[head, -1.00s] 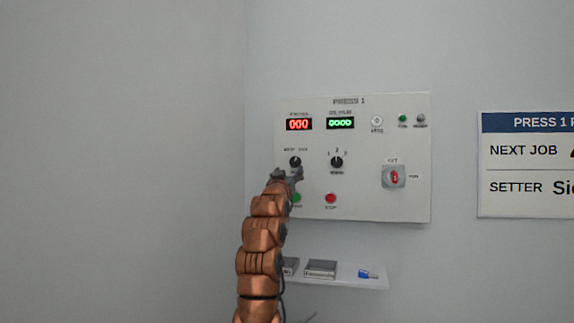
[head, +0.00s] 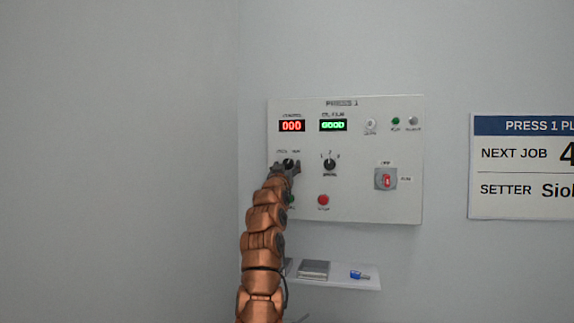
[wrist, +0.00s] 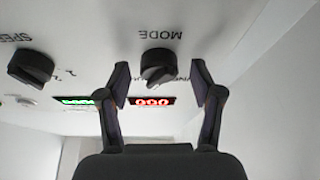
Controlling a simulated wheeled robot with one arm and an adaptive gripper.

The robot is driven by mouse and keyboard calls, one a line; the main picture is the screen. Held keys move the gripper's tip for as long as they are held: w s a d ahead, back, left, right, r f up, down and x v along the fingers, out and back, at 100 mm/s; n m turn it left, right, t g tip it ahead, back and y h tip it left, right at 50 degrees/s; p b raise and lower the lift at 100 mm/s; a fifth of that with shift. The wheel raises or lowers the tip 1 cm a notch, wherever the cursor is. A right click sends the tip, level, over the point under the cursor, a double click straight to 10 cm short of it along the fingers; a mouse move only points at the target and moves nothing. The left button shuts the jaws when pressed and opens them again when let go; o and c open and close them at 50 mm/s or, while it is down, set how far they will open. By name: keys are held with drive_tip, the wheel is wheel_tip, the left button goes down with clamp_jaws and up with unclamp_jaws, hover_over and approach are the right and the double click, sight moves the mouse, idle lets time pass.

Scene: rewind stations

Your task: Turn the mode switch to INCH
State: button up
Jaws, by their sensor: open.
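The mode switch is a black rotary knob (head: 288,163) at the left of the PRESS 1 panel (head: 400,215), below the red display. In the wrist view the knob (wrist: 158,68) sits under the upside-down word MODE, and its position labels are too small or hidden to read. My gripper (head: 287,168) is at the knob in the head view. In the wrist view my gripper (wrist: 158,80) is open, one finger on each side of the knob, with gaps visible. I cannot tell whether either finger touches it.
A second black knob (head: 329,164) stands to the right. A red stop button (head: 323,200) and a red-handled switch (head: 386,179) are also on the panel.

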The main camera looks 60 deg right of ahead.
idle(0.3)
drive_tip(key=c, duration=1.1)
